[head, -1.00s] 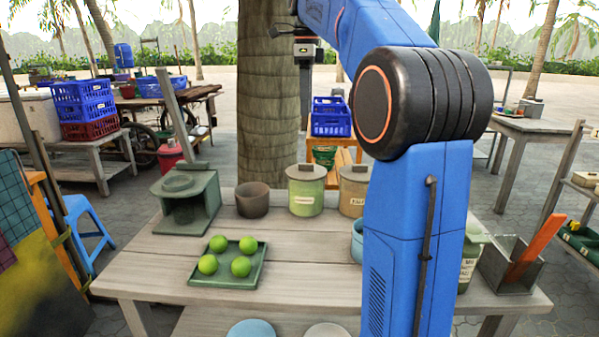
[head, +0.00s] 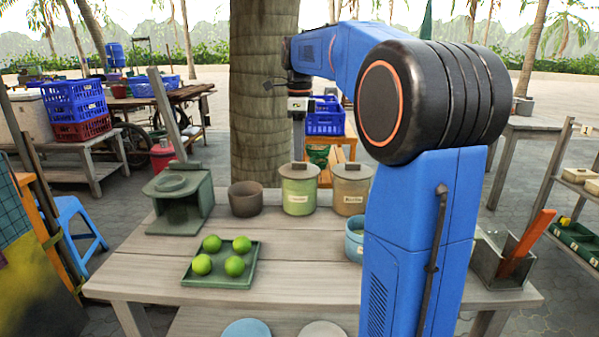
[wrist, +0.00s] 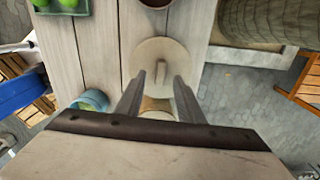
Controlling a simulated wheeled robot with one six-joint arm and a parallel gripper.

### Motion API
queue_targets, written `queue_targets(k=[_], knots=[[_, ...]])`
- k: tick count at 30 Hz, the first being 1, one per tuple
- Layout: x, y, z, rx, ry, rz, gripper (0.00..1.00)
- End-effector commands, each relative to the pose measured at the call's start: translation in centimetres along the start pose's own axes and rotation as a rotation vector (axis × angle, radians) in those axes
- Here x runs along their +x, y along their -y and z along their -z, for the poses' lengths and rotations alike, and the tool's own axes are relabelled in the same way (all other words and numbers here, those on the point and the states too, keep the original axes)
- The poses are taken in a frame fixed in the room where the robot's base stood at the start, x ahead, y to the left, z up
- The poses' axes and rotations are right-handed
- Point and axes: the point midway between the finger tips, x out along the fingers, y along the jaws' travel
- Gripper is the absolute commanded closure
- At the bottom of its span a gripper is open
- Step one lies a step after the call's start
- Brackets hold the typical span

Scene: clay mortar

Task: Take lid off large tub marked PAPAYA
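Two lidded tubs stand at the back of the table, a green one (head: 299,198) and a tan one (head: 351,195). Each has a pale label too small to read, so I cannot tell which is marked PAPAYA. Both lids are on. My gripper (head: 298,157) hangs pointing down just above the green tub's lid (head: 299,172). In the wrist view, my gripper (wrist: 161,76) is open and empty, its fingertips either side of the bar handle of a round beige lid (wrist: 152,54). The remaining height is hard to judge. Another lid (wrist: 156,104) shows partly between the fingers.
A dark brown pot (head: 248,199) stands left of the green tub. A green tray (head: 220,276) holds several limes. A green stand (head: 181,200) is at the back left. A blue pot (head: 354,240) is partly behind my arm. A tree trunk (head: 264,90) rises behind the table.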

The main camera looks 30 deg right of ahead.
Motion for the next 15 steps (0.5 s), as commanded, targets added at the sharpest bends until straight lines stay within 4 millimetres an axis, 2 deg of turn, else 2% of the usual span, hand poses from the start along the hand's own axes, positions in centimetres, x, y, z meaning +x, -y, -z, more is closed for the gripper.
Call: queue_targets(k=[6,15], knots=[[2.7,0.1,0.1,0.000,-0.001,-0.001,0.66],[3.2,0.1,0.1,0.000,0.000,0.000,0.66]])
